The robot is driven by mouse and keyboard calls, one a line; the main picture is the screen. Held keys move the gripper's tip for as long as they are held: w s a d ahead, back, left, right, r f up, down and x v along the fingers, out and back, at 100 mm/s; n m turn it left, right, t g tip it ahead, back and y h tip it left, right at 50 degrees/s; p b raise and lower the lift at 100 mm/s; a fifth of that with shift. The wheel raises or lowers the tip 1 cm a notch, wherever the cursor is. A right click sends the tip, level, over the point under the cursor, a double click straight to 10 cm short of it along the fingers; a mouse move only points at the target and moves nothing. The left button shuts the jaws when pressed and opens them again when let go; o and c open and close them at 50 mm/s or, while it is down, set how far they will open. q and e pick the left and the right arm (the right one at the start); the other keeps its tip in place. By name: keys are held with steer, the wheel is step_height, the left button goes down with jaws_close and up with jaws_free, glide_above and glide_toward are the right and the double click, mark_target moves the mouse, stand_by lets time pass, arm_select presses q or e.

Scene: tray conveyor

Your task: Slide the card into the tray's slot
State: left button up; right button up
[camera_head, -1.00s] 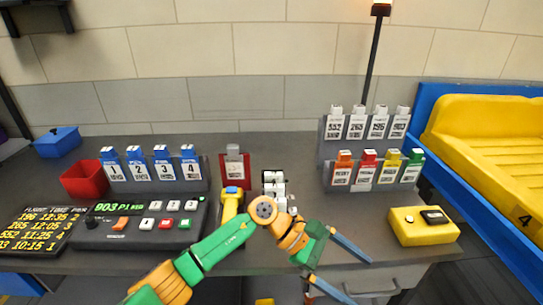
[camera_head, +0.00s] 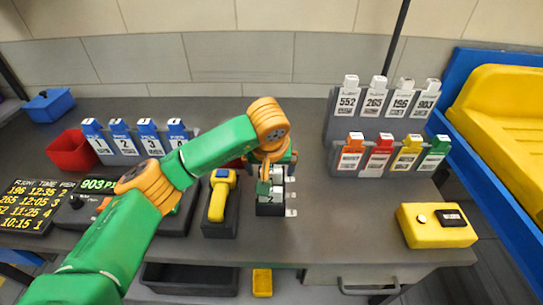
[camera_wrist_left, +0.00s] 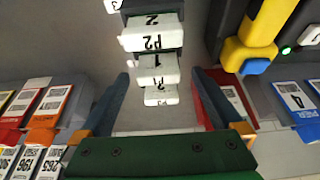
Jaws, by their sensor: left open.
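Cards stand in racks: white-topped cards such as 903 (camera_head: 426,97), and orange, red (camera_head: 379,155), yellow and green (camera_head: 434,156) ones on the right. I cannot tell which card is meant. A yellow tray (camera_head: 500,110) lies in a blue frame at the far right; I see no slot in it. My left gripper (camera_head: 270,178) points down over a small dark holder (camera_head: 270,210) with white tabs. In the left wrist view its jaws (camera_wrist_left: 163,100) are open, with white tabs marked P2 (camera_wrist_left: 150,38) and P1 (camera_wrist_left: 158,68) ahead of and between them. My right gripper is out of view.
A yellow scanner (camera_head: 219,197) stands in a stand left of the gripper. A blue-topped card rack (camera_head: 135,145) and a red bin (camera_head: 72,150) are further left. A yellow box (camera_head: 436,226) sits front right. The counter between holder and right rack is clear.

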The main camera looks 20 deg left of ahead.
arm_select(q)
steer(key=shift+w+f, duration=0.1)
steer(key=shift+f, duration=0.35)
steer(key=shift+w+f, duration=0.4)
steer(key=shift+w, duration=0.05)
steer(key=shift+s+r, duration=0.1)
steer(key=shift+s, duration=0.1)
steer(key=c, duration=1.4)
steer(key=shift+r+p, duration=1.95)
steer(key=shift+r, duration=0.65)
step_height(320, 180, up, 4)
steer(key=p, duration=0.3)
steer(key=shift+r, duration=0.1)
